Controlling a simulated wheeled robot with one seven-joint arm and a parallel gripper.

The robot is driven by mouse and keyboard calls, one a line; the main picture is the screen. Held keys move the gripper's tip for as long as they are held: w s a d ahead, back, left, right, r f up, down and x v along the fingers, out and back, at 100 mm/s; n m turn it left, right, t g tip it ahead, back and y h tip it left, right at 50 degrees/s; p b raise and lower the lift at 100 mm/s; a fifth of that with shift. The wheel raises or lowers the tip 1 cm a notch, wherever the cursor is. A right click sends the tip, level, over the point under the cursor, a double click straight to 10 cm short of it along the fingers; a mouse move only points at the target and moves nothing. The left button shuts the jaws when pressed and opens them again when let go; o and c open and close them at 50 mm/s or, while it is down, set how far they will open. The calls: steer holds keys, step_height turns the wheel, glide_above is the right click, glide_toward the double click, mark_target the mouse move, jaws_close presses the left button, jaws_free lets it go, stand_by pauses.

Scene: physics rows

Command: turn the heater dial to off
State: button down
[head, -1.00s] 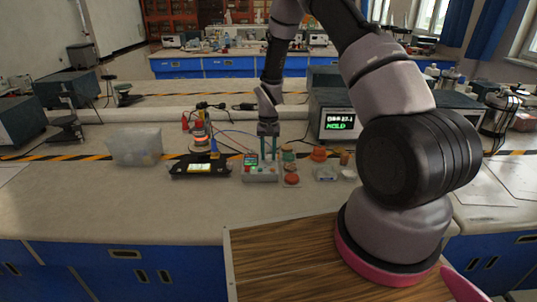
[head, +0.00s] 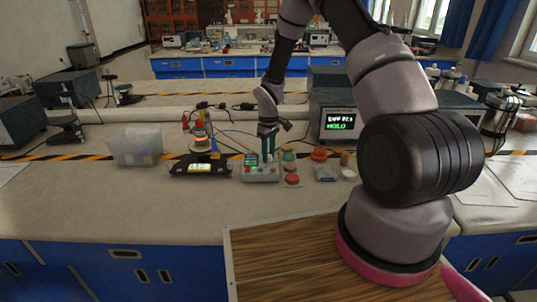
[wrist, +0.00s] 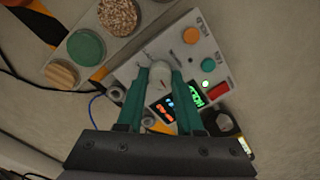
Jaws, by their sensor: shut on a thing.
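The heater control box (head: 260,174) is a light grey box on the bench, with a small green display. In the wrist view its panel (wrist: 140,70) shows a pale round dial (wrist: 160,75) with small labels around it that I cannot read. My gripper (wrist: 161,84) is shut on the dial, one green finger on each side. In the head view my gripper (head: 268,155) points down onto the box, and the dial is hidden by the fingers. The dial's pointer mark is not clear.
An orange button (wrist: 191,35), a teal button (wrist: 208,65) and a red switch (wrist: 219,91) sit near the dial. A strip with round pads (wrist: 86,46) lies beside the box.

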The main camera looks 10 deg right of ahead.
mark_target(269, 156)
steer(key=shift+n, duration=0.8)
steer(key=c, duration=0.5)
jaws_free()
steer(key=shift+c, duration=0.2)
step_height(269, 156, up, 11)
steer(key=shift+f, duration=0.1)
